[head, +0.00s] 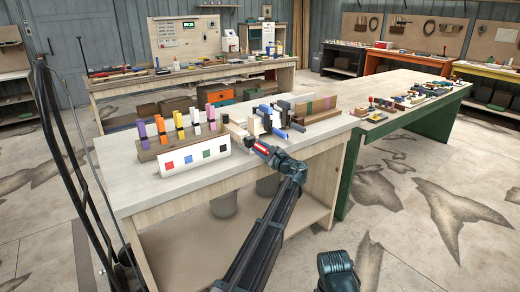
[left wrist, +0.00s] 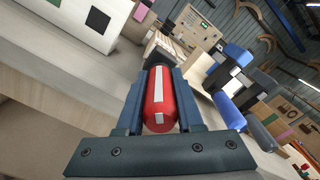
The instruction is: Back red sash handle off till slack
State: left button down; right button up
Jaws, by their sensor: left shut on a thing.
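The red sash handle (left wrist: 160,100), a rounded red cylinder with white stripes, lies between the two fingers of my left gripper (left wrist: 158,88) in the left wrist view. The fingers are shut on it, one on each side. In the head view my left gripper (head: 266,153) reaches the front edge of the pale workbench (head: 190,188), and a little of the red handle (head: 261,149) shows. The sash clamp's far end is partly hidden behind the handle.
A blue handle (left wrist: 228,110) and a dark grey handle (left wrist: 261,135) sit close to the right of the gripper. A white block with coloured squares (head: 194,158) and a rack of coloured-handled tools (head: 160,146) stand to the left. The bench's front left is clear.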

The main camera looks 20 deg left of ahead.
pick_arm(q)
jog(key=n, duration=1.2)
jog(key=shift+s+f+n, duration=0.1)
jog(key=shift+n, duration=0.3)
jog(key=n, duration=1.2)
jog(key=shift+f, duration=0.1)
jog(key=shift+n, duration=0.3)
jog(key=c, duration=0.5)
grip_release()
jog(key=shift+c, duration=0.2)
jog(key=shift+d, duration=0.15)
